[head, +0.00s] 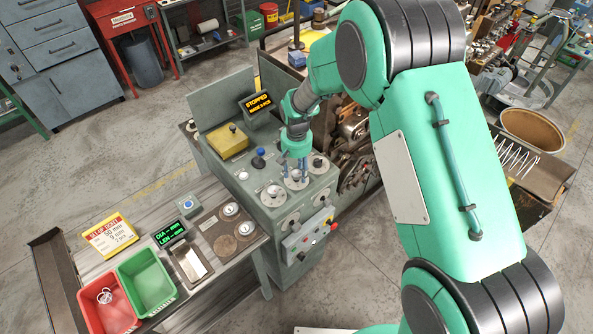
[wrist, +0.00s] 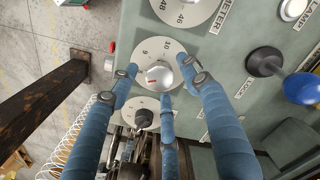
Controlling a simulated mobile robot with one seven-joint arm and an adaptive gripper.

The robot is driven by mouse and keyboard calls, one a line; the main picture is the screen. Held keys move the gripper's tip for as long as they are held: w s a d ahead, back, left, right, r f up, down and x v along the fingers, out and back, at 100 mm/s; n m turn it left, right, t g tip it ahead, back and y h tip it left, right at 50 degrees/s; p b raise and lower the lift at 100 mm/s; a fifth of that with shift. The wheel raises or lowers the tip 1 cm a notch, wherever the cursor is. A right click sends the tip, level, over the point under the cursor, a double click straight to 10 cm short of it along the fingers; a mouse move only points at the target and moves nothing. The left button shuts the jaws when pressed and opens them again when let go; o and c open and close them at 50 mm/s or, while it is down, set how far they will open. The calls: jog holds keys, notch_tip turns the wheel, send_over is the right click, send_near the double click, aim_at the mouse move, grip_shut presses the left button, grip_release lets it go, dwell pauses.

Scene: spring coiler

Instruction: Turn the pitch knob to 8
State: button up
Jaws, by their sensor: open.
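A silver knob (wrist: 160,77) with a red mark sits on a pale round dial (wrist: 166,55) showing 9 and 10; its name label is not readable. In the wrist view my gripper (wrist: 163,82) has its three blue fingers spread around this knob, one on each side and one below. I cannot tell whether they touch it. In the head view my gripper (head: 295,168) points down over the middle dial (head: 296,182) on the green machine's top panel, and its fingers partly hide the knob.
A dial (wrist: 185,8) with 46 and 48 is close above, beside a partly hidden label. Another dial (wrist: 140,118) with a dark knob is below. A blue-topped lever (wrist: 300,88) stands to the right. The machine's display (head: 257,102) reads STOPPED. Red (head: 107,306) and green (head: 147,280) bins stand at lower left.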

aim_at(297, 172)
jog(key=c, duration=1.1)
jog(key=shift+f, duration=0.1)
jog(key=shift+c, duration=0.2)
jog(key=shift+n, duration=0.5)
jog(key=o, duration=1.1)
jog(key=shift+o, duration=0.2)
notch_tip(297, 172, up, 12)
